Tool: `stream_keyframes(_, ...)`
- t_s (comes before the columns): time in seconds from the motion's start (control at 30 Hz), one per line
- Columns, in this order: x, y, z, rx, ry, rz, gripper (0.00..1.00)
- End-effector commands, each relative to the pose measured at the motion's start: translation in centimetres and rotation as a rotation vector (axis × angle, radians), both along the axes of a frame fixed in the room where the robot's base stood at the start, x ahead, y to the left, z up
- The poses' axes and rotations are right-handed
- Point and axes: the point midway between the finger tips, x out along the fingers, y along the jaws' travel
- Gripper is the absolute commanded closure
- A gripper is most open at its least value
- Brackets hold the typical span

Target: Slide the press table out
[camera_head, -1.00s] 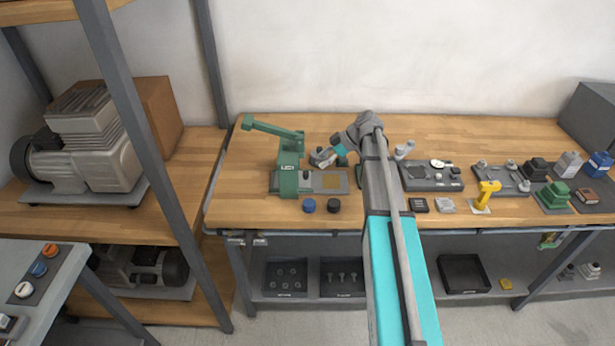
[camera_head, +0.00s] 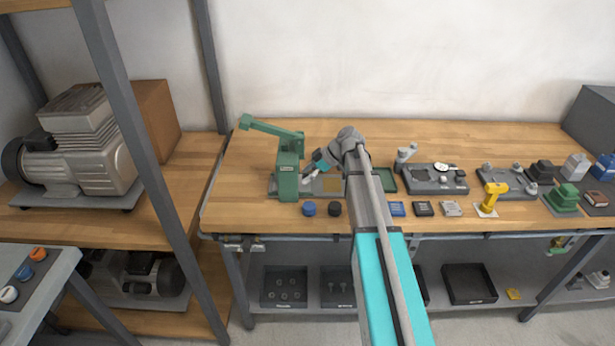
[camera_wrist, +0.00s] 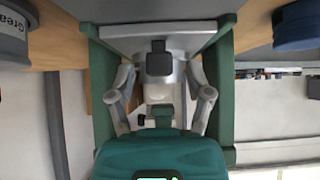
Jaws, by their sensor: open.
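The green press (camera_head: 289,176) stands at the left of the wooden bench, its lever arm (camera_head: 268,128) pointing up and left. Its grey press table (camera_head: 318,187) lies low at its base, partly hidden by my arm. My gripper (camera_head: 310,172) is open, close to the right side of the press column, above the press table. Whether it touches the table cannot be told. In the wrist view, green uprights (camera_wrist: 222,85) flank a grey bar (camera_wrist: 160,32) with a dark square piece (camera_wrist: 159,62) below it.
A blue jar (camera_head: 309,208) and a black jar (camera_head: 334,208) stand in front of the press. Dark fixture trays (camera_head: 434,187), a yellow tool (camera_head: 491,196) and small parts stand to the right. A shelf post (camera_head: 135,150) rises at left. The bench's left front is clear.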

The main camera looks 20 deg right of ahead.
Motion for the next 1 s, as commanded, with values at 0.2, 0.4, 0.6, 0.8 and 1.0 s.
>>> stream_keyframes(0.2, 0.0, -0.01, 0.02, 0.0, 0.0, 0.0, 0.34)
stream_keyframes(0.4, -0.01, -0.02, 0.02, 0.0, 0.0, 0.0, 0.71)
stream_keyframes(0.6, -0.01, -0.01, 0.01, 0.0, 0.0, 0.0, 1.0)
stream_keyframes(0.8, -0.03, 0.01, 0.01, 0.0, 0.001, 0.001, 1.0)
stream_keyframes(1.0, -0.17, 0.15, 0.01, 0.0, 0.001, 0.012, 1.0)
